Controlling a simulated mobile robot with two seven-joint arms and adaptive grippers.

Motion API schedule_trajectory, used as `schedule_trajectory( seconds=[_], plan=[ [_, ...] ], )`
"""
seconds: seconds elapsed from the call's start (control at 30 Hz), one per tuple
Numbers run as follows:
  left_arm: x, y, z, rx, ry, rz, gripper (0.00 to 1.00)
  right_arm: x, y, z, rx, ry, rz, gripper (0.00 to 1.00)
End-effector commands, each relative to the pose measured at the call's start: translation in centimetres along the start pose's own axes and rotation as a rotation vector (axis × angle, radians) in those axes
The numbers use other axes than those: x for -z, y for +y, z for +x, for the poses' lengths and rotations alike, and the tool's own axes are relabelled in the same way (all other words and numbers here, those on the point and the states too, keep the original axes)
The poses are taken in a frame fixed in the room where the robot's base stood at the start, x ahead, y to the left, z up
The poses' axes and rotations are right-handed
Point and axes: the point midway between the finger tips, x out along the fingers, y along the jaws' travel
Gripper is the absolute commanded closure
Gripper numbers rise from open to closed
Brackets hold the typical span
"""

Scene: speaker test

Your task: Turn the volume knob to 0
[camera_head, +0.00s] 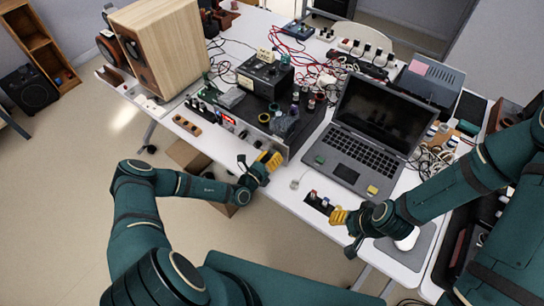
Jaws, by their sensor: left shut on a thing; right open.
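A low amplifier-like unit (252,133) with a pale front panel and a small red display (228,119) sits at the front edge of the white table. My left gripper (272,160) has its yellow fingers at the right end of this front panel. It is shut on what appears to be the volume knob, which the fingers hide. The knob's setting cannot be read. My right gripper (338,215) is open, with yellow fingers over the table's front edge, near a small dark panel with knobs (318,202). It is apart from the unit.
An open laptop (360,152) stands right of the unit. A large wooden speaker (165,48) stands at the left. A black power supply (265,75), tangled cables and several small parts crowd the table. A mouse (407,239) lies near my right arm.

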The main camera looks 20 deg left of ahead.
Motion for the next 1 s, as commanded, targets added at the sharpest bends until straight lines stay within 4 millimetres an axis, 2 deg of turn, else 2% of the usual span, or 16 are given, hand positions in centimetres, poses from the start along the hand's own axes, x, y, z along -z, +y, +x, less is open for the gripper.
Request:
schedule_trajectory(
  seconds=[0.6,1.0],
  plan=[
    [0.4,-0.1,-0.1,-0.002,0.008,-0.547,1.00,-0.1,0.3,1.0,-0.002,0.000,0.000,0.53],
    [0.3,-0.2,-0.1,-0.002,0.008,-0.724,1.00,-0.1,0.4,1.3,-0.003,0.000,0.000,0.53]
  ],
)
